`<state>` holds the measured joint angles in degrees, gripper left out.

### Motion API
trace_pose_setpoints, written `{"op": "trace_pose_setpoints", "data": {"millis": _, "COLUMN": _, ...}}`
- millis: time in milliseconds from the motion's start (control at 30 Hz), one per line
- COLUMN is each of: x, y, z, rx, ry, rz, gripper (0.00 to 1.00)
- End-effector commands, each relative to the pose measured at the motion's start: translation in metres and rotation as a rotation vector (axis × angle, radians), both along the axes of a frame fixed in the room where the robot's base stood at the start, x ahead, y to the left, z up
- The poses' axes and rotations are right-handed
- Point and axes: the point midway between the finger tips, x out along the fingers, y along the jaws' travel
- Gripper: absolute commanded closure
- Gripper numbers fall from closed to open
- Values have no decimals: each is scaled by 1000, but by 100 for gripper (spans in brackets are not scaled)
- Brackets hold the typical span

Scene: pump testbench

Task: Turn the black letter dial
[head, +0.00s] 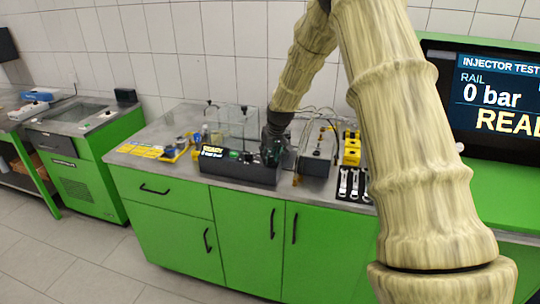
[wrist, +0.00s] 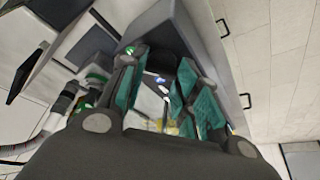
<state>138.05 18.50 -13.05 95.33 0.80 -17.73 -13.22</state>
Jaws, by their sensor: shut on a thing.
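The dark control box (head: 222,168) stands on the steel worktop, with a lit READY display on its front left and a green button beside it. My gripper (head: 272,152) is at the right end of this box's front face. In the wrist view my gripper (wrist: 157,72) has its teal-padded fingers at the box face, shut around a dark rounded shape, which I take to be the black letter dial (wrist: 160,55). The dial's letters cannot be read. In the head view the dial is hidden behind my gripper.
A clear-walled tank (head: 232,122) stands behind the box. Yellow blocks (head: 351,148) and wrenches (head: 353,185) lie to the right. A yellow mat (head: 140,150) is at the left. Green cabinets (head: 245,235) with black handles are below. A large screen (head: 500,100) reads 0 bar.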

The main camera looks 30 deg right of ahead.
Motion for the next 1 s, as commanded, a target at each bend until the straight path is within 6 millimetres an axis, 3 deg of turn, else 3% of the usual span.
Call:
{"op": "trace_pose_setpoints", "data": {"millis": 200, "x": 3, "y": -1, "z": 4, "rx": -2, "ry": -8, "rz": 0, "gripper": 92}}
{"op": "trace_pose_setpoints", "data": {"millis": 233, "x": 3, "y": -1, "z": 4, "rx": -2, "ry": -8, "rz": 0, "gripper": 63}}
{"op": "trace_pose_setpoints", "data": {"millis": 333, "x": 2, "y": -1, "z": 3, "rx": -2, "ry": -6, "rz": 1, "gripper": 46}}
{"op": "trace_pose_setpoints", "data": {"millis": 733, "x": 0, "y": 0, "z": 5, "rx": -1, "ry": -3, "rz": 1, "gripper": 46}}
{"op": "trace_pose_setpoints", "data": {"millis": 1000, "x": -12, "y": 2, "z": 34, "rx": -1, "ry": -4, "rz": 1, "gripper": 46}}
